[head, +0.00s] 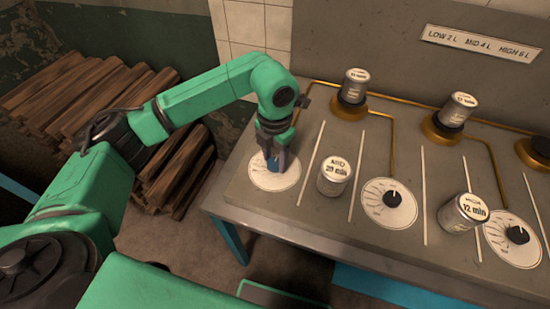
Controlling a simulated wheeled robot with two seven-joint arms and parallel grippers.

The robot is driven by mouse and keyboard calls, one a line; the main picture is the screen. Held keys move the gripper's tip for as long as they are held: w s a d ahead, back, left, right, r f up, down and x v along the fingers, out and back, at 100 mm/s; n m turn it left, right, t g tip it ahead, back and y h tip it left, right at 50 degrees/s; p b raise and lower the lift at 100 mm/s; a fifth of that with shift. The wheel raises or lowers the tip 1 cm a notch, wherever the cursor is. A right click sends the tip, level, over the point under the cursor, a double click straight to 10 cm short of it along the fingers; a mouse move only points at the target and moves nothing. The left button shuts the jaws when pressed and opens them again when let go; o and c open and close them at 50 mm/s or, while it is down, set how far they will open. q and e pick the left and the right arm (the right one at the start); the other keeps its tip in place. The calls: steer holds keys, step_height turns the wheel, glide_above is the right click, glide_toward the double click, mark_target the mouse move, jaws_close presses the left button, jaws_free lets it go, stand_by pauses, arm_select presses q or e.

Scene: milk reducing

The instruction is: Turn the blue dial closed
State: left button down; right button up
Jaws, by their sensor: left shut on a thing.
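The blue dial (283,164) sits on a round white scale plate (262,180) at the left end of the grey counter. My left gripper (275,160) points down over it and is shut on the dial. The fingers hide much of the dial, and its exact setting cannot be read. My right gripper is not in the head view.
Two black dials (392,199) (517,235) sit on scale plates to the right. A can (335,177) stands close right of the blue dial, another (462,213) farther right. Cans (354,87) (457,109) stand on brass burners behind. Stacked logs (90,100) lie left.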

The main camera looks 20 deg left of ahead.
mark_target(274, 162)
arm_select(q)
steer(key=shift+c, duration=1.5)
jaws_free()
step_height(274, 162, up, 15)
steer(key=shift+f+b, duration=0.15)
steer(key=shift+b, duration=0.15)
